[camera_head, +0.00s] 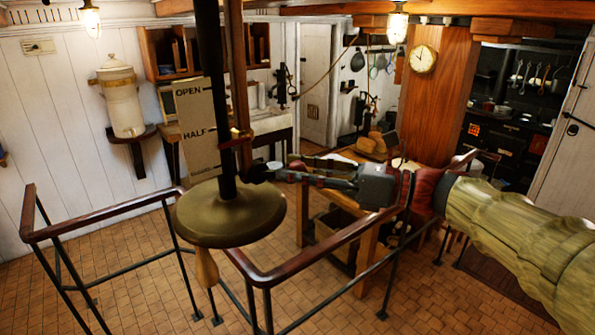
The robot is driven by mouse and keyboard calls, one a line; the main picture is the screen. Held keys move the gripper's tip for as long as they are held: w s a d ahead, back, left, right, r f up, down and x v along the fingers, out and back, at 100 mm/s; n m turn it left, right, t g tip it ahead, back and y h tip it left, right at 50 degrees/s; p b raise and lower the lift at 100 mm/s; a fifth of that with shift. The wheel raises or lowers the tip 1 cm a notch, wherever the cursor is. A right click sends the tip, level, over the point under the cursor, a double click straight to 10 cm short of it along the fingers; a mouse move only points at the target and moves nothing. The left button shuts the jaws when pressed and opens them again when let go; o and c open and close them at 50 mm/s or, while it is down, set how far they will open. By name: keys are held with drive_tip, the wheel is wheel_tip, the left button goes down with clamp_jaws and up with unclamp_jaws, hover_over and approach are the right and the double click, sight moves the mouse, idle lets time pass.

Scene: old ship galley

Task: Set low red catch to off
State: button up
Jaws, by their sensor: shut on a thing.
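A dark vertical pole (212,70) ends in a wide brass disc (229,214) with a wooden handle (206,267) hanging below. A small red piece (236,143) sits on the pole, in front of a cream scale plate (193,108) marked OPEN and HALF; its lowest marking is too small to read. My gripper (266,171) reaches in from the right, just above the disc. Its jaws are shut on a small dark knob (256,172) at the pole's right side, below the red piece. The jaws partly hide the knob. I cannot tell whether this knob belongs to the red catch.
A wooden handrail on black posts (110,223) surrounds the pole's near side. A wooden table (357,190) stands behind my arm. A white urn (122,97) sits on a left wall shelf, and a thick wooden post with a clock (423,59) stands at right. Tiled floor is open at left.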

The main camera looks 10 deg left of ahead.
sight(294, 168)
clamp_jaws()
drive_tip(key=shift+r, duration=0.15)
drive_tip(key=shift+r+n+h+p, duration=0.65)
drive_tip(key=shift+n+h, duration=0.05)
drive_tip(key=shift+n, duration=0.3)
drive_tip(key=shift+s+a+r+n+h+p, duration=0.2)
drive_tip(key=shift+r+n+h+p, duration=0.1)
drive_tip(key=shift+r+n+h, duration=0.25)
drive_tip(key=shift+s+a+r+n+h+p, duration=0.15)
drive_tip(key=shift+r+n+h+p, duration=0.15)
drive_tip(key=shift+n, duration=0.35)
drive_tip(key=shift+s+a+r+n+t+h+p, duration=0.1)
drive_tip(key=shift+s+a+r+n+t+h, duration=0.2)
drive_tip(key=shift+s+r+n+t+h, duration=0.35)
drive_tip(key=shift+s+a+r+n+t+h+p, duration=0.15)
drive_tip(key=shift+a+n+t+h, duration=0.3)
drive_tip(key=shift+n+h, duration=0.45)
drive_tip(key=shift+s+a+r+n+t+h+p, duration=0.1)
drive_tip(key=shift+s+a+r+n+t+h, duration=0.1)
drive_tip(key=shift+s+r+n+t+h, duration=0.5)
drive_tip(key=shift+w+f, duration=0.2)
drive_tip(key=shift+w, duration=0.1)
drive_tip(key=o, duration=1)
unclamp_jaws()
drive_tip(key=shift+f, duration=0.1)
